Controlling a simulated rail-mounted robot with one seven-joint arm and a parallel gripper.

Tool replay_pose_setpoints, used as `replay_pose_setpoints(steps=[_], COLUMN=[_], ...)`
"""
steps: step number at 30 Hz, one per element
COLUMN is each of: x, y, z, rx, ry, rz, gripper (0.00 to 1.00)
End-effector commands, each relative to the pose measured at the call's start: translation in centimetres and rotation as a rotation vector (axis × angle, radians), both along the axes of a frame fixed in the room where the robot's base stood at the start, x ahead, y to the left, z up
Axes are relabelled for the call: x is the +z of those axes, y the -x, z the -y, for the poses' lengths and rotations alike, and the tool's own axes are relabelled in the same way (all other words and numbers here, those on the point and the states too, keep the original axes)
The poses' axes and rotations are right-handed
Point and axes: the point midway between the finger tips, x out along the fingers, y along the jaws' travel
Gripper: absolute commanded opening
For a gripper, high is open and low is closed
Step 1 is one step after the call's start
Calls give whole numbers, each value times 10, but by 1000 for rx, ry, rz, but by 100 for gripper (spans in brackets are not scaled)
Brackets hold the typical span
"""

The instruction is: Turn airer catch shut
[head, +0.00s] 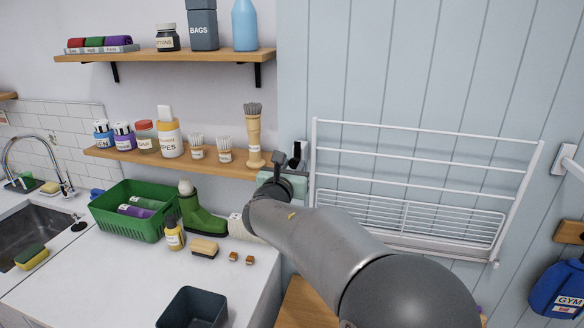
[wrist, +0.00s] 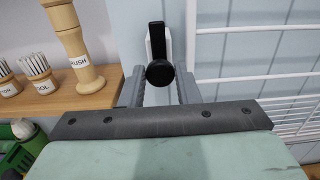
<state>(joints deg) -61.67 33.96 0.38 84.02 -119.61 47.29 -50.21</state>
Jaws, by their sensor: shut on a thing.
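The airer catch is a black lever with a round knob (wrist: 159,72) on a white plate. It stands upright between my fingers in the wrist view, and its black top (head: 297,150) shows at the airer's left edge in the head view. My gripper (wrist: 160,92) is shut on the catch, with one grey finger on each side of the knob. The head view shows my gripper (head: 284,162) from behind, hiding the catch's lower part. The white wire airer (head: 420,185) hangs on the panelled wall to the right of the catch.
A wooden shelf (head: 228,163) with brushes and bottles ends close to the left of my gripper. A tall wooden brush (head: 254,140) stands near its end. Below are a green basket (head: 125,225) and a dark bin (head: 192,308) on the white counter.

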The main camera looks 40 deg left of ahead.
Motion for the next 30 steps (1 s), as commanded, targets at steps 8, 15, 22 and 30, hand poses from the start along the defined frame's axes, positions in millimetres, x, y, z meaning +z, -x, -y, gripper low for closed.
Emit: replay_pose_setpoints(steps=[8,15,22,30], x=[-5,-9,-9,-8], y=[0,0,0,-1], z=[0,1,2,2], rx=[0,1,2,1], ry=[-74,-237,-438,-676], rz=[-28,-93,-175,-274], gripper=[6,6,6,6])
